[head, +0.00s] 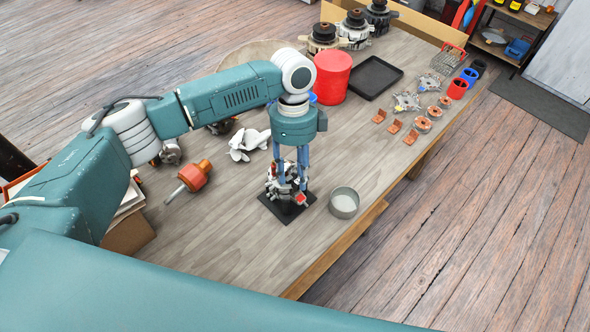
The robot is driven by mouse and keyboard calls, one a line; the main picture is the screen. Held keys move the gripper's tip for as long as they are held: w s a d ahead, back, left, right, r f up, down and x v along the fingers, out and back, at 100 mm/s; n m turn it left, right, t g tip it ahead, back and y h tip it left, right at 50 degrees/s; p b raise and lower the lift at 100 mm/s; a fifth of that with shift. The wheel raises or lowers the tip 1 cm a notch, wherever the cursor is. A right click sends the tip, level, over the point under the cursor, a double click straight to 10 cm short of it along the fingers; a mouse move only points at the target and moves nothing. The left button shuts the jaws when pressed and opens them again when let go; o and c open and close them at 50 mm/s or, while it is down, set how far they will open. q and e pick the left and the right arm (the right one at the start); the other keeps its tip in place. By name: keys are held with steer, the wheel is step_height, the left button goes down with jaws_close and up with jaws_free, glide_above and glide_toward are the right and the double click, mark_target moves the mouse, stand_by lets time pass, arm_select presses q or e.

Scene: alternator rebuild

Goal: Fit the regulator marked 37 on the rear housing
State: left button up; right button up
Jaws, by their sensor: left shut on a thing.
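The rear housing (275,192) is a silvery, cluttered-looking part on a black square base (287,211) near the front of the bench. My left gripper (297,184) points straight down over the housing, its blue fingers close together at its top. It is shut on a small part that is mostly hidden between the fingers and against the housing. I cannot tell whether this part is the regulator or read any 37. A small red piece (302,199) shows at the housing's right side. My right gripper is not in view.
A grey round tin (344,202) stands close right of the base. A red tub (332,77), a black tray (375,78) and several copper-coloured parts (395,126) lie farther back. The bench front is clear.

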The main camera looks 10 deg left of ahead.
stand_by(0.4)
arm_select(q)
steer(key=o, duration=1.5)
steer(key=shift+c, duration=0.2)
steer(key=s+d+p+v, duration=0.1)
steer(key=p+v, duration=0.4)
steer(key=v, duration=1.1)
steer(key=shift+a, duration=0.2)
